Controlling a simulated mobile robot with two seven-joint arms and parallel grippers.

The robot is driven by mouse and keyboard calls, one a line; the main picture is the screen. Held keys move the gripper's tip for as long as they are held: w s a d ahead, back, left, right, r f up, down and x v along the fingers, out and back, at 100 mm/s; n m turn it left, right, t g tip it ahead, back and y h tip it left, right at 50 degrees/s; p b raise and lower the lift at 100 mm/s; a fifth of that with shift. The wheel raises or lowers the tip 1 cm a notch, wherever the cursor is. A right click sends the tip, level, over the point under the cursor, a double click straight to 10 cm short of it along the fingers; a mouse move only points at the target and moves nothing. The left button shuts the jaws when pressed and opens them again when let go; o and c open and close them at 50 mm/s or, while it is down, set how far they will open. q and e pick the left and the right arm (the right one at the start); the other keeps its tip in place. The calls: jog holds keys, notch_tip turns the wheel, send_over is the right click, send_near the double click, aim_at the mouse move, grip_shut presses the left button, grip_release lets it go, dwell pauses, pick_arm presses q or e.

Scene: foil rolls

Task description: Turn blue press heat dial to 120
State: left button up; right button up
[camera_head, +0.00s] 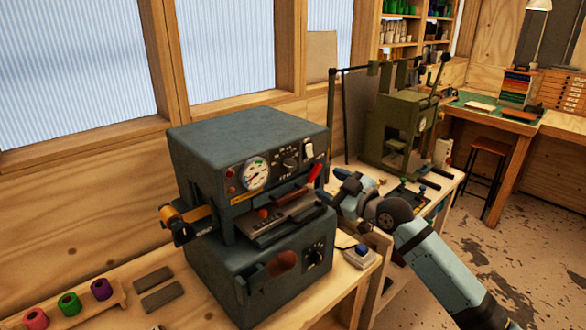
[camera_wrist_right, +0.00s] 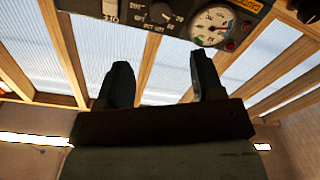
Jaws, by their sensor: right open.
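The blue-grey press (camera_head: 250,140) stands on the wooden bench in the head view. Its upper front panel carries a round white gauge (camera_head: 256,174), which also shows in the wrist view (camera_wrist_right: 212,26). A black dial (camera_head: 291,160) sits right of the gauge and also shows in the wrist view (camera_wrist_right: 160,13); its setting is too small to read. Another black knob (camera_head: 314,257) is on the lower front. My right gripper (camera_head: 342,184) is just right of the press, apart from the dials. In the wrist view its fingers (camera_wrist_right: 160,80) are spread and empty. My left gripper is not in view.
An orange and black roll (camera_head: 187,220) is at the press's left side. Colored foil rolls (camera_head: 69,303) stand front left. A green press (camera_head: 402,125) stands behind my right arm.

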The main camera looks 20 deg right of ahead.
aim_at(293, 166)
jog(key=p+x, duration=0.2)
jog(key=x, duration=1)
jog(key=shift+w+a, duration=0.25)
jog(key=shift+w, duration=0.1)
jog(key=shift+w+a+f, duration=0.1)
jog(key=shift+w+a, duration=0.1)
jog(key=shift+w, duration=0.1)
jog(key=shift+c, duration=0.2)
jog(key=c, duration=0.9)
